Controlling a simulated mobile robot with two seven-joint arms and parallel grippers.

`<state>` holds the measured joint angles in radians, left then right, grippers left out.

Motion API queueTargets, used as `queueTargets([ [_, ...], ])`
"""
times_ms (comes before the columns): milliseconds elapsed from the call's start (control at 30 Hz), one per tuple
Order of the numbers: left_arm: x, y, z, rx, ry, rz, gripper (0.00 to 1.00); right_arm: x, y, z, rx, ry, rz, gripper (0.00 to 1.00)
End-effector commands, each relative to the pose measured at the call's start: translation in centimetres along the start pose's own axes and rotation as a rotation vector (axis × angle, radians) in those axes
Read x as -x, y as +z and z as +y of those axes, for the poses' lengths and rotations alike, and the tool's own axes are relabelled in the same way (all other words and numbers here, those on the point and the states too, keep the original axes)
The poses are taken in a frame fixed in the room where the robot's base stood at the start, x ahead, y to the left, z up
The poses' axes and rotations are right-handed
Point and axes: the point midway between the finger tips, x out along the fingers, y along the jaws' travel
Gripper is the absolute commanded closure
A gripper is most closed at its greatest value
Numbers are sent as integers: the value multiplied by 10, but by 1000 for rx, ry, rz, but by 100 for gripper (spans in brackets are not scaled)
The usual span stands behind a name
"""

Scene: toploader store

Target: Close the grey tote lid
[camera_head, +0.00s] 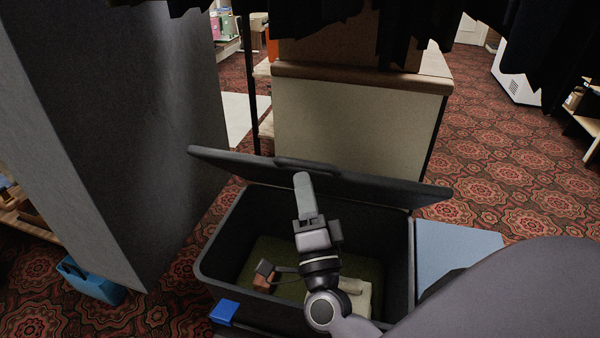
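The grey tote (405,265) stands in the lower middle with its inside showing. Its dark grey lid (385,187) is raised and tilted up along the tote's far side, with a handle-like ridge at its top middle. My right gripper (304,190) reaches over the tote, its light grey finger pointing away and overlapping the lid near the middle. I cannot tell whether it touches the lid. Only one finger shows clearly, so its opening cannot be judged. My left gripper is not in view.
A brown item (265,281) and a pale item (356,296) lie inside the tote. A cream cabinet (355,130) stands behind it, a large grey panel (130,120) to the left. A blue basket (92,283) is on the floor. Patterned carpet is open at right.

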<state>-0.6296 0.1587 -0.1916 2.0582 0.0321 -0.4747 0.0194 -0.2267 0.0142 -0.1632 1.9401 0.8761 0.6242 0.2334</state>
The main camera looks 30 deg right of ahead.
Motion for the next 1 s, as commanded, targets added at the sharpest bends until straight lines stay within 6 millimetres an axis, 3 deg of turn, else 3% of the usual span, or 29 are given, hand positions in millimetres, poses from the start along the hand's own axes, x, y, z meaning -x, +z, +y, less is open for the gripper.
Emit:
queueTargets([
  [167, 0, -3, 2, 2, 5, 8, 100, -12, -4, 0, -24, -2, 28, 73],
  [367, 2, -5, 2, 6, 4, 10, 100, -42, -4, -1, -22, -4, 27, 73],
  [600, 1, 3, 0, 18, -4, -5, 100, -67, -4, 1, -20, -1, 23, 73],
  [967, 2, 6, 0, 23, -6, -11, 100, -73, -4, 1, -18, 0, 23, 73],
  [1000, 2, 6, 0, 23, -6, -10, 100, -73, -4, 1, -18, 0, 22, 82],
])
